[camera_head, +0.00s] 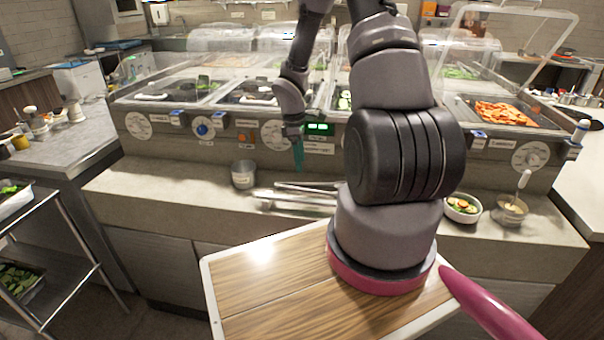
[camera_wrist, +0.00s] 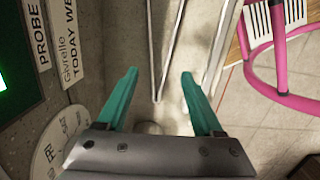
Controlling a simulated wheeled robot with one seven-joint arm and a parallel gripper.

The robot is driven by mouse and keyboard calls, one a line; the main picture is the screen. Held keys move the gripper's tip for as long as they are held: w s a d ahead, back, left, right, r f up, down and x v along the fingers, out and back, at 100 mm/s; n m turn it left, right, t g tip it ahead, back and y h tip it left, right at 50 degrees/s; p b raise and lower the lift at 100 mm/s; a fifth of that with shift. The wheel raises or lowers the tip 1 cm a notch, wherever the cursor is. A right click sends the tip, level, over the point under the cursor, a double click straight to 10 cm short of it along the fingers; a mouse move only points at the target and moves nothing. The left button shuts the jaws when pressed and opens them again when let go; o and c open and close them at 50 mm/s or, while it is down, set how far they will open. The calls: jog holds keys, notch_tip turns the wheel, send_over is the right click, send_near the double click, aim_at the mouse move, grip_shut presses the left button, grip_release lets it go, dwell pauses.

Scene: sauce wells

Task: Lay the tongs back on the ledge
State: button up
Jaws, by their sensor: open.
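Long thin metal tongs (camera_head: 308,187) appear to lie on the stone ledge (camera_head: 210,207) in front of the sauce counter. In the wrist view their two slim arms (camera_wrist: 166,52) narrow to a joined end between my fingers in the picture. My gripper (camera_head: 298,155) points down above the ledge, by the counter front. Its two teal fingers (camera_wrist: 160,73) are spread wide with nothing gripped between them. I cannot tell exactly how high the fingertips are above the tongs. My own arm hides part of the ledge to the right of the tongs.
A metal pot (camera_head: 243,174) stands on the ledge left of the tongs. Another flat metal piece (camera_head: 268,198) lies beside them. A bowl of sliced vegetables (camera_head: 462,208) and a small bowl with a spoon (camera_head: 511,209) are at the right. The ledge's left end is clear.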

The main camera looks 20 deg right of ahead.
jog(key=s+a+r+m+t, duration=0.15)
jog(key=r+m, duration=0.25)
jog(key=r, duration=0.8)
jog(key=s+a+r+m+t, duration=0.1)
jog(key=s+r+m, duration=0.2)
jog(key=r, duration=0.9)
jog(key=s+a+r+m+t+y, duration=0.1)
jog(key=s+a+r+m+t, duration=0.1)
jog(key=s+r, duration=0.6)
jog(key=s+a+r+m+t+y, duration=0.2)
jog(key=s+a+r+m, duration=0.3)
jog(key=s+r, duration=0.3)
jog(key=shift+s+m+t, duration=0.25)
jog(key=shift+m+t, duration=0.4)
jog(key=shift+m, duration=0.25)
jog(key=shift+d, duration=0.1)
